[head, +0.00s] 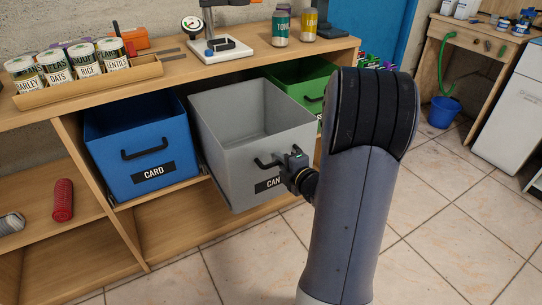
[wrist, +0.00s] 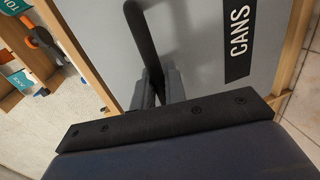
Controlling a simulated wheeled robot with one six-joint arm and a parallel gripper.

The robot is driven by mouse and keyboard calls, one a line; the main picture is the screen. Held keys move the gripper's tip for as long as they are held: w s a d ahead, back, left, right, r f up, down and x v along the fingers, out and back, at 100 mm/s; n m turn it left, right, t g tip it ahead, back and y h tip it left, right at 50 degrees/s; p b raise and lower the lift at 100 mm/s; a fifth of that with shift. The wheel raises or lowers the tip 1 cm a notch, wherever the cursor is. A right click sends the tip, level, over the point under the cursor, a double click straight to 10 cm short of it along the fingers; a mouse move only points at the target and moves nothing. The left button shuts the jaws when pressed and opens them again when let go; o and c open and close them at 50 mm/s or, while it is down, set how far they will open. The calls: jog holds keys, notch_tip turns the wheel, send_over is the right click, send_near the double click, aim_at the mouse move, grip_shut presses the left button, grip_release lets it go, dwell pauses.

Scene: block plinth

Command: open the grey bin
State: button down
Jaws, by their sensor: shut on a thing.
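The grey bin (head: 245,140) stands pulled well out of the wooden unit between the blue bin and the green bin. Its inside shows from above and looks empty. Its front carries a black handle (head: 268,162) and a black label that reads CANS in the wrist view (wrist: 239,42). My gripper (head: 293,163) is at the right end of the handle in the head view. In the wrist view my gripper's fingers (wrist: 160,88) are shut on the black handle (wrist: 143,40). My arm hides the lower right part of the bin's front.
The blue CARD bin (head: 145,145) sits in the unit at left, the green bin (head: 303,80) at right. Cans in a tray (head: 90,85) and a scale (head: 220,48) stand on the worktop (head: 185,75). The tiled floor (head: 440,220) in front is clear.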

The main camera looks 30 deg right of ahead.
jog(key=shift+f+b+v, duration=0.15)
jog(key=shift+f+v, duration=0.05)
jog(key=shift+v, duration=0.65)
jog(key=shift+f+b+v, duration=0.1)
jog(key=shift+f+v, duration=0.05)
jog(key=shift+v, duration=0.75)
jog(key=shift+f+b+v, duration=0.15)
jog(key=shift+f+v, duration=0.05)
jog(key=shift+v, duration=0.65)
jog(key=shift+s, duration=0.1)
jog(key=c, duration=1.5)
grip_release()
jog(key=shift+c, duration=0.2)
jog(key=p+v, duration=0.2)
jog(key=v, duration=0.8)
jog(key=shift+s, duration=0.35)
jog(key=shift+r, duration=0.1)
